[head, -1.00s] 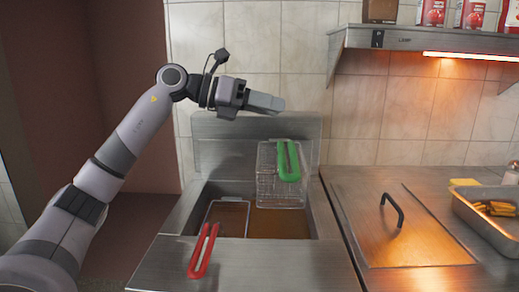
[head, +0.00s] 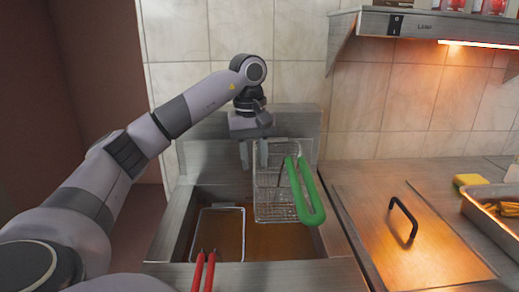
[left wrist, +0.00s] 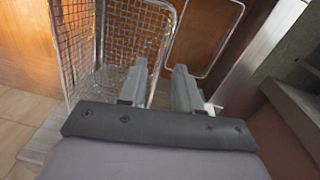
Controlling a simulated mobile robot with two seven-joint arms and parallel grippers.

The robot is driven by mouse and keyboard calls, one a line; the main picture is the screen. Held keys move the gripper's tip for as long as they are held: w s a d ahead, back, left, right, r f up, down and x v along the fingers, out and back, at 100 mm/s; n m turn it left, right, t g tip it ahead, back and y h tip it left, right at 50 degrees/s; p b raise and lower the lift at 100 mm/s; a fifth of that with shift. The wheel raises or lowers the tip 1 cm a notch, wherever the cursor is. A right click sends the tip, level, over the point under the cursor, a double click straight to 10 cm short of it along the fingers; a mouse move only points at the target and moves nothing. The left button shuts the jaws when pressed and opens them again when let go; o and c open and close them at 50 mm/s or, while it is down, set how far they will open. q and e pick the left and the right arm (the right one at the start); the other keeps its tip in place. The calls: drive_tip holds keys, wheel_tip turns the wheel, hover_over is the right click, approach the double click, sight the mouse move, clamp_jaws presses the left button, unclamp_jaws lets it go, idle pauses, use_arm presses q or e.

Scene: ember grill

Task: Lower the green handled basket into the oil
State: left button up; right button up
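The green-handled basket (head: 262,205) is a wire mesh basket at the back right of the fryer, above the brown oil (head: 290,246). Its green handle (head: 318,212) slants toward me on the right. My left gripper (head: 254,160) points down at the basket's rear left, its fingers apart. In the left wrist view the basket mesh (left wrist: 117,32) lies left of and beyond the fingers (left wrist: 158,82). A rim wire seems to run near the gap between them; I cannot tell whether they touch it. My right gripper is not in view.
A second wire basket (head: 243,222) with a red handle (head: 204,272) sits in the left part of the fryer. A steel lid with a black handle (head: 404,220) and a tray of fries (head: 474,212) are to the right. A steel shelf (head: 360,25) overhangs at upper right.

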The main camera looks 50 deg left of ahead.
use_arm(q)
drive_tip(key=shift+s+d+f+m+g, duration=0.2)
drive_tip(key=shift+f+m+g, duration=0.1)
drive_tip(key=shift+f+m, duration=0.2)
drive_tip(key=shift+f, duration=3.45)
clamp_jaws()
drive_tip(key=shift+o, duration=0.4)
unclamp_jaws()
drive_tip(key=shift+r, duration=0.1)
drive_tip(key=shift+r, duration=3.55)
drive_tip(key=shift+w, duration=0.1)
